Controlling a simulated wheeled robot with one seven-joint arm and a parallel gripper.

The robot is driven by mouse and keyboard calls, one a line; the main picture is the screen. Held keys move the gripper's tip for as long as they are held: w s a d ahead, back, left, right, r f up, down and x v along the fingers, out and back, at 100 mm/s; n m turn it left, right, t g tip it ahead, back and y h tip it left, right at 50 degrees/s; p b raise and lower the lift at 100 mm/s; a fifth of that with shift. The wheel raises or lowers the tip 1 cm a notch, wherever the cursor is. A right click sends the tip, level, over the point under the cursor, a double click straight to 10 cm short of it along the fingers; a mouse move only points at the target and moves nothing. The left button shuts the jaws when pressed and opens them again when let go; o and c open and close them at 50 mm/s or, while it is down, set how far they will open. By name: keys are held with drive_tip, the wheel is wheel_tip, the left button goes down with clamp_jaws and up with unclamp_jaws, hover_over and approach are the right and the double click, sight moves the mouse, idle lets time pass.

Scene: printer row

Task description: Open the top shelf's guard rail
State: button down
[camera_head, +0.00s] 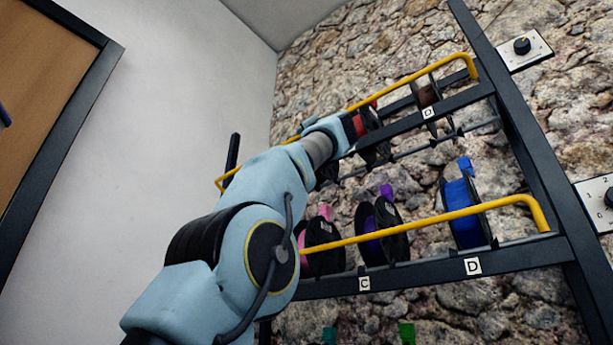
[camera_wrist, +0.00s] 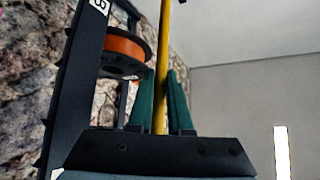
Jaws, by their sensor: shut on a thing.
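The top shelf's guard rail (camera_head: 415,77) is a yellow bar along the front of the upper shelf (camera_head: 445,108), bent down at its right end. It stands above the shelf's dark front edge, and my arm hides part of its middle. In the wrist view, the yellow rail (camera_wrist: 161,60) runs between the two green fingers of my gripper (camera_wrist: 161,88), which is shut on it. In the head view, my arm reaches up to this rail and the fingers cannot be made out.
An orange spool (camera_wrist: 124,48) is close beside the fingers. A lower yellow rail (camera_head: 420,226) fronts a shelf with a blue spool (camera_head: 463,212) and a purple spool (camera_head: 374,228). Panels with knobs (camera_head: 522,46) are right of the rack.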

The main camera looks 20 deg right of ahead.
drive_tip(key=shift+a+f+n+y, duration=0.1)
drive_tip(key=shift+f+n+y, duration=0.35)
drive_tip(key=shift+n+y, duration=1.15)
drive_tip(key=shift+a+f+n+y, duration=0.1)
drive_tip(key=shift+f+n+y, duration=0.3)
drive_tip(key=shift+n+y, duration=1.15)
drive_tip(key=shift+f+n+y, duration=0.45)
drive_tip(key=shift+n+y, duration=1)
drive_tip(key=shift+n, duration=0.3)
drive_tip(key=c, duration=0.8)
unclamp_jaws()
drive_tip(key=shift+c, duration=0.2)
